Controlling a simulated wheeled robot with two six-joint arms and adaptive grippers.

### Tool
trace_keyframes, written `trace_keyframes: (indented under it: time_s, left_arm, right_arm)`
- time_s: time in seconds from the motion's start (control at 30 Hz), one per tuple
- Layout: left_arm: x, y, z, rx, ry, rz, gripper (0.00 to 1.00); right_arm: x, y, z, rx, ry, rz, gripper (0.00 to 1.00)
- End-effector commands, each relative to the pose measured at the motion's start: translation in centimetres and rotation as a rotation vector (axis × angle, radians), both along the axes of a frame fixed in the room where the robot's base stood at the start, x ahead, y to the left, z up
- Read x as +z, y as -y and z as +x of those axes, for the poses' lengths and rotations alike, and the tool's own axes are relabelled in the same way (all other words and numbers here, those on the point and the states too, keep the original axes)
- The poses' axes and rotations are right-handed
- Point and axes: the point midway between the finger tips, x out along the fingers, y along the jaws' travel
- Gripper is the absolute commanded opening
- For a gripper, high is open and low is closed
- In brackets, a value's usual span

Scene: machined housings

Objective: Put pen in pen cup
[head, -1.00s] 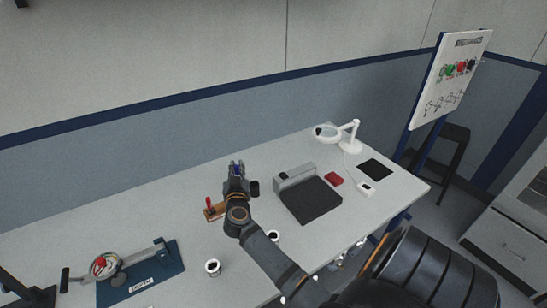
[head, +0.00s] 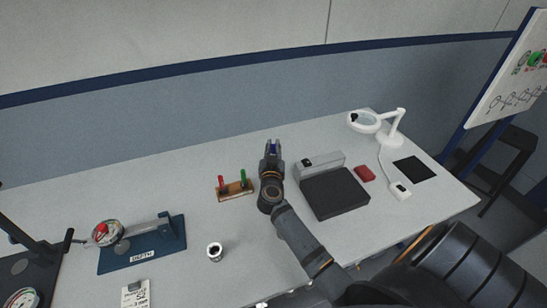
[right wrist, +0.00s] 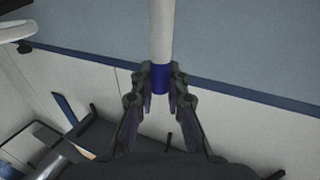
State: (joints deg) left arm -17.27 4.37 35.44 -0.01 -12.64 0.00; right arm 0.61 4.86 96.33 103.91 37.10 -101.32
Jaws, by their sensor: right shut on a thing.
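My right gripper (head: 272,148) is shut on the pen, a white rod with a blue band, above the table between a small wooden rack and a grey box. In the right wrist view the fingers (right wrist: 160,92) close around the blue part, and the white pen (right wrist: 161,32) extends away from them. In the head view only a little blue shows between the fingertips. I cannot make out the pen cup for certain; my right gripper and forearm cover part of the table. My left gripper is not in view.
The wooden rack (head: 235,190) holds a red and a green handle. Right of my gripper are the grey box with its black pad (head: 335,194), a red block (head: 365,173) and a magnifier lamp (head: 390,128). A white dark-mouthed cup (head: 214,252) and a blue gauge fixture (head: 143,247) stand left.

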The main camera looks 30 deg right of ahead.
Motion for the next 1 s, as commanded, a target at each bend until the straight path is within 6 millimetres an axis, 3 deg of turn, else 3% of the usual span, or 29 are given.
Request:
trace_keyframes:
  time_s: [0.03,0.17,0.57,0.6,0.73,1.0]
  left_arm:
    - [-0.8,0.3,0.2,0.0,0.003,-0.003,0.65]
    - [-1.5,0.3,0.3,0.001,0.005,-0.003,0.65]
    - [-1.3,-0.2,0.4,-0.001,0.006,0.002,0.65]
    - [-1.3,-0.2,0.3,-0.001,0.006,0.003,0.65]
    - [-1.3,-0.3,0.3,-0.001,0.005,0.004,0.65]
    - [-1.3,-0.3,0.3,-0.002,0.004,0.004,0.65]
  right_arm:
    - [-1.5,0.0,0.0,0.0,-0.005,0.001,0.0]
    - [-3.3,0.0,0.0,0.0,-0.004,0.002,0.0]
    - [-3.6,0.0,0.0,0.0,-0.003,0.001,0.0]
    - [-3.7,0.0,0.0,0.0,-0.002,0.002,0.16]
    - [-3.7,0.0,0.0,0.0,-0.002,0.001,0.34]
    - [-3.6,0.0,0.0,0.0,-0.002,0.001,0.36]
